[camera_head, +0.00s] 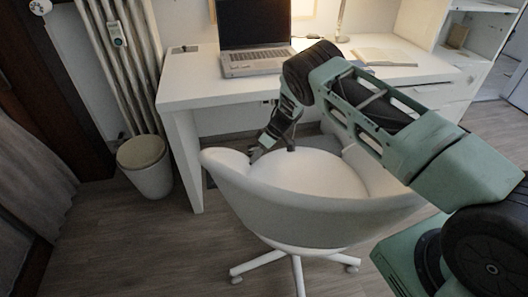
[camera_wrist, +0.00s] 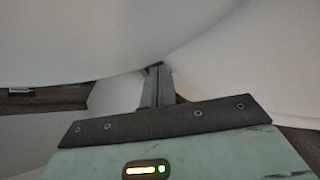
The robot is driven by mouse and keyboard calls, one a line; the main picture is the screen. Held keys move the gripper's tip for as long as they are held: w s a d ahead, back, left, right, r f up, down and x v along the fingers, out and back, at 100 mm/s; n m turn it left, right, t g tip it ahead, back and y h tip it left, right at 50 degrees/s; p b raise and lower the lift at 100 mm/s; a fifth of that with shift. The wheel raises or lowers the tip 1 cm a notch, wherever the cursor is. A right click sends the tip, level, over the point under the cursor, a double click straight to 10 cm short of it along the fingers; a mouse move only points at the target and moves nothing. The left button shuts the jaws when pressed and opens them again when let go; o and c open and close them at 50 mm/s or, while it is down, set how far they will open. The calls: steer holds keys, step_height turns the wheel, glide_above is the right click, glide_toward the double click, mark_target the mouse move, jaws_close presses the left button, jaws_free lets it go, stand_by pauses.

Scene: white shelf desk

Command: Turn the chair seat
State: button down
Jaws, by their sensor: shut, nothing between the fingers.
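The white swivel chair (camera_head: 318,210) stands in front of the desk, with its curved backrest toward me. Its round seat (camera_head: 310,172) shows inside the shell. My gripper (camera_head: 255,156) is low at the chair's far left side, by the end of the left armrest. In the wrist view my gripper (camera_wrist: 156,75) is shut, its fingers together and empty. White chair surfaces (camera_wrist: 235,55) fill much of that view close around the fingertips. I cannot tell whether the fingers touch the chair.
The white desk (camera_head: 215,92) stands behind the chair, with a laptop (camera_head: 256,62) and an open book (camera_head: 384,56) on it. A white bin (camera_head: 147,180) stands left of the desk leg, below a radiator (camera_head: 118,60). The floor at front left is clear.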

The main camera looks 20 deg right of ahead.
steer(key=shift+s+a+n+g, duration=0.3)
steer(key=shift+s+a+n, duration=0.25)
steer(key=shift+a, duration=0.35)
steer(key=shift+s, duration=0.1)
